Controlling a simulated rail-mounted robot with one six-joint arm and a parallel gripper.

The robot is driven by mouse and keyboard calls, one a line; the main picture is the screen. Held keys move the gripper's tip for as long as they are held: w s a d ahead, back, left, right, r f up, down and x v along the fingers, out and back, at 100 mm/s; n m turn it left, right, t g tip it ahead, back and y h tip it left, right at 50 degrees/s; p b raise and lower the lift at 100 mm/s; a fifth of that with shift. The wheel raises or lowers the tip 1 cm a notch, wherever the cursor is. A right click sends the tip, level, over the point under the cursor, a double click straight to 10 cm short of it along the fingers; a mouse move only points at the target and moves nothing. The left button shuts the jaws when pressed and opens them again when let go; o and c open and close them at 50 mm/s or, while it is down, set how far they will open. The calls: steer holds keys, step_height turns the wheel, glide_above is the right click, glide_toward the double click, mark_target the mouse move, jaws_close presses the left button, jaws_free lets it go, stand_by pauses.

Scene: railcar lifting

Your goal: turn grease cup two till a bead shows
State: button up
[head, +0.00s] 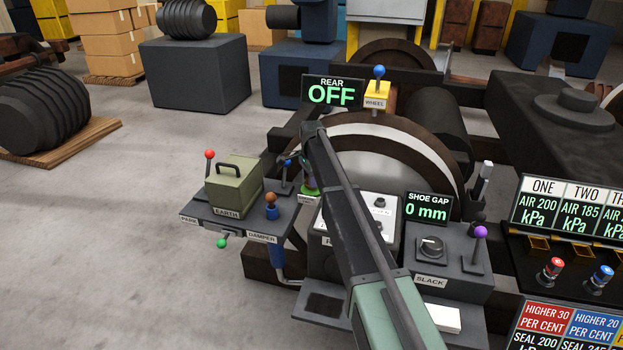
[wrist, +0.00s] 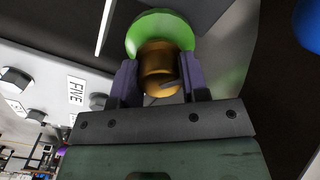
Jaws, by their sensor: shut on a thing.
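My gripper (wrist: 158,80) is shut on a brass-coloured cup (wrist: 158,62) with a wide bright green collar (wrist: 150,27) beyond it. The two dark purple-grey fingers touch it on either side. A small grey sliver shows on the near side of the brass; I cannot tell what it is. In the head view the green collar shows just left of my dark forearm (head: 308,191), low beside the large wheel. The forearm hides much around it. No number for this cup is readable, and I cannot make out a grease bead.
A side shelf at left carries the olive EARTH box (head: 234,183), a red-knobbed lever (head: 210,165) and the DAMPER knob (head: 270,203). The REAR display (head: 332,92) reads OFF; the SHOE GAP display (head: 427,208) reads 0 mm. A FIVE label (wrist: 76,91) shows in the wrist view.

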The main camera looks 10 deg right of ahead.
steer(key=o, duration=0.9)
steer(key=shift+o, duration=0.2)
steer(key=shift+r, duration=0.1)
step_height(320, 180, up, 10)
steer(key=p, duration=1)
steer(key=shift+r+p, duration=0.25)
steer(key=shift+p, duration=0.15)
steer(key=shift+n, duration=0.4)
steer(key=s+r+n+p, duration=0.2)
steer(key=s+n, duration=0.5)
steer(key=s, duration=1.4)
steer(key=s+r+n+p, duration=0.3)
steer(key=s+n, duration=0.4)
steer(key=s, duration=1.3)
steer(key=shift+s+r, duration=0.15)
steer(key=shift+s, duration=0.25)
